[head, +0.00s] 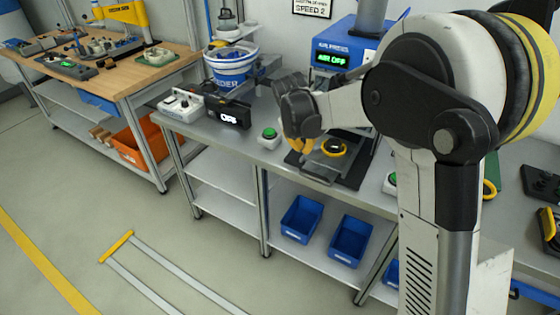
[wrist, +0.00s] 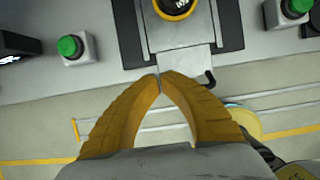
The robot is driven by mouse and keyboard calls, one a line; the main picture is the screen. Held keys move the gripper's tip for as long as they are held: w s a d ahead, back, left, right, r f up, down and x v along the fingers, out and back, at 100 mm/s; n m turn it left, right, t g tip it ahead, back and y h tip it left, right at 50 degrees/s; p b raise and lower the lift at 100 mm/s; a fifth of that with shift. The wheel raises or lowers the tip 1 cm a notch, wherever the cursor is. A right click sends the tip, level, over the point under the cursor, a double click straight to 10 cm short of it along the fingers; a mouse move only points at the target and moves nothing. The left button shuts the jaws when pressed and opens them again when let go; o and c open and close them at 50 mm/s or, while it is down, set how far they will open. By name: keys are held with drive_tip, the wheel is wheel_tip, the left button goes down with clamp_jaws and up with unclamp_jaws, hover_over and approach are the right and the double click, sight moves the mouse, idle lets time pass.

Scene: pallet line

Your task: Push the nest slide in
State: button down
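The nest slide (wrist: 180,58) is a grey metal plate in the wrist view, carrying a round black nest with a yellow ring (wrist: 176,8). It lies on a dark base at the front of the bench, and its front end extends past the base. In the head view the yellow-ringed nest (head: 334,148) sits in front of the blue press. My gripper (wrist: 159,76) has its two yellow fingers closed tip to tip, with nothing between them. The tips are at the slide's front edge; I cannot tell whether they touch. In the head view my gripper (head: 300,146) is left of the nest.
The blue press (head: 345,45) shows "AIR OFF". Green push buttons stand on both sides, one left (wrist: 73,48) and one right (wrist: 290,10). A small dark handle (wrist: 210,78) is beside the slide's front corner. Blue bins (head: 301,219) are on the shelf below.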

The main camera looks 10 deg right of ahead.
sight(319, 148)
drive_tip(key=b+x, duration=0.2)
drive_tip(key=x, duration=0.3)
drive_tip(key=b+x, duration=0.1)
drive_tip(key=x, duration=0.4)
drive_tip(key=shift+s+d+r+b, duration=0.1)
drive_tip(key=shift+d+b, duration=0.1)
drive_tip(key=shift+b, duration=0.15)
drive_tip(key=w+d, duration=0.4)
drive_tip(key=w, duration=0.1)
drive_tip(key=w+d+p, duration=0.1)
drive_tip(key=w, duration=0.2)
drive_tip(key=shift+d, duration=0.4)
drive_tip(key=shift+s, duration=0.1)
